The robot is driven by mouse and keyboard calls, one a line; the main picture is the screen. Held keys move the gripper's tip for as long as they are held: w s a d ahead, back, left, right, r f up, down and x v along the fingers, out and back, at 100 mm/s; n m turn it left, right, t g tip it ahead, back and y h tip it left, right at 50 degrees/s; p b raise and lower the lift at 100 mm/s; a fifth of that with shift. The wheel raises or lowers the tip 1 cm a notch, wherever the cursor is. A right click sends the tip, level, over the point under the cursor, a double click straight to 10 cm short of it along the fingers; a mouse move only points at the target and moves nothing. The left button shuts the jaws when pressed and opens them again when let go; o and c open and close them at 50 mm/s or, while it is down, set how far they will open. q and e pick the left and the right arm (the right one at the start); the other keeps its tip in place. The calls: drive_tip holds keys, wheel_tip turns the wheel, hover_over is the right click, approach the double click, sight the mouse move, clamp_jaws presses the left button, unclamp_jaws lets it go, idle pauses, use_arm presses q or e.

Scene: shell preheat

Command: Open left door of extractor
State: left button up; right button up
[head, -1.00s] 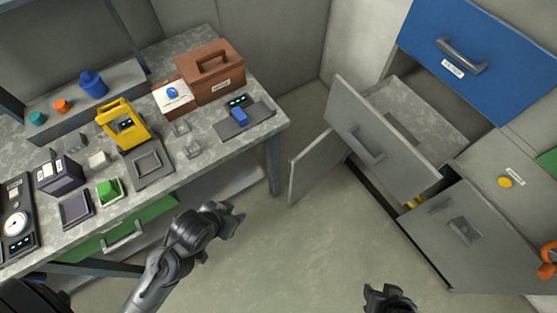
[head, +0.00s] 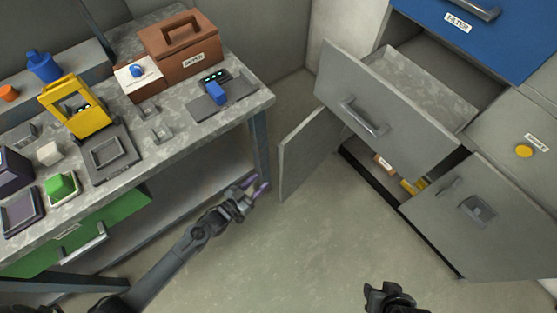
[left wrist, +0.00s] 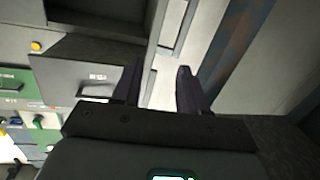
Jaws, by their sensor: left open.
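The grey cabinet on the right, which I take for the extractor, has a left door (head: 308,153) standing swung outward at its lower left. Its right door (head: 470,215), with a recessed handle, also stands open. An open grey drawer (head: 385,125) with a bar handle juts out above, between them. My left gripper (head: 258,188) is open and empty, just left of the left door and apart from it. Its two spread fingers also show in the left wrist view (left wrist: 158,88). My right gripper (head: 388,296) is at the bottom edge, dark and foreshortened; its jaws are unclear.
The workbench (head: 230,120) is close to my left gripper, with its leg (head: 259,150) just behind. A brown case (head: 180,50), a yellow device (head: 75,105) and several small items stand on it. A blue front (head: 470,40) labelled FILTER is above the drawer. The floor between is clear.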

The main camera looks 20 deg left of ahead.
use_arm(q)
drive_tip(key=m+b, duration=0.1)
drive_tip(key=b, duration=0.2)
approach(277, 152)
drive_tip(key=f, duration=0.1)
drive_tip(key=shift+t, duration=0.4)
drive_tip(key=b+x, duration=0.4)
drive_tip(key=x, duration=0.5)
drive_tip(key=shift+d+b, duration=0.15)
drive_tip(key=shift+b, duration=0.15)
drive_tip(key=shift+b+x, duration=0.3)
drive_tip(key=shift+x, duration=0.6)
use_arm(e)
wheel_tip(277, 152, down, 10)
use_arm(q)
drive_tip(key=shift+c, duration=0.3)
use_arm(e)
drive_tip(key=shift+r, duration=0.1)
use_arm(q)
clamp_jaws()
